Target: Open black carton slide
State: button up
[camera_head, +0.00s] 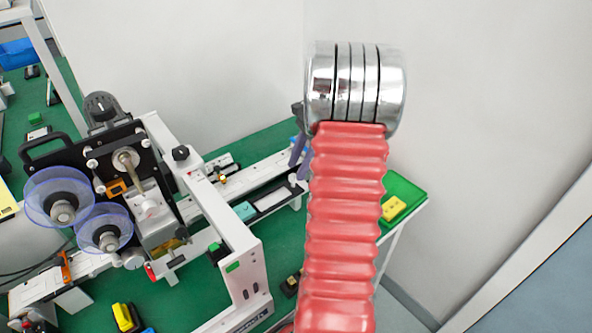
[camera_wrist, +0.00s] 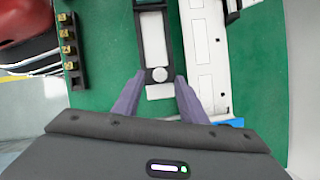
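In the head view my gripper (camera_head: 300,150) shows only partly, at the left of my red arm; which part of the slide is hidden there I cannot tell.
A white rail (camera_wrist: 205,60) runs right of the slide. A black block with several brass pins (camera_wrist: 70,45) is at the left. In the head view a coder machine with clear purple reels (camera_head: 58,196) stands left, and a green tray (camera_head: 408,188) holds a yellow piece (camera_head: 394,208).

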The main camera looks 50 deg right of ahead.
jog(key=v, duration=1.1)
jog(key=shift+d+r, duration=0.1)
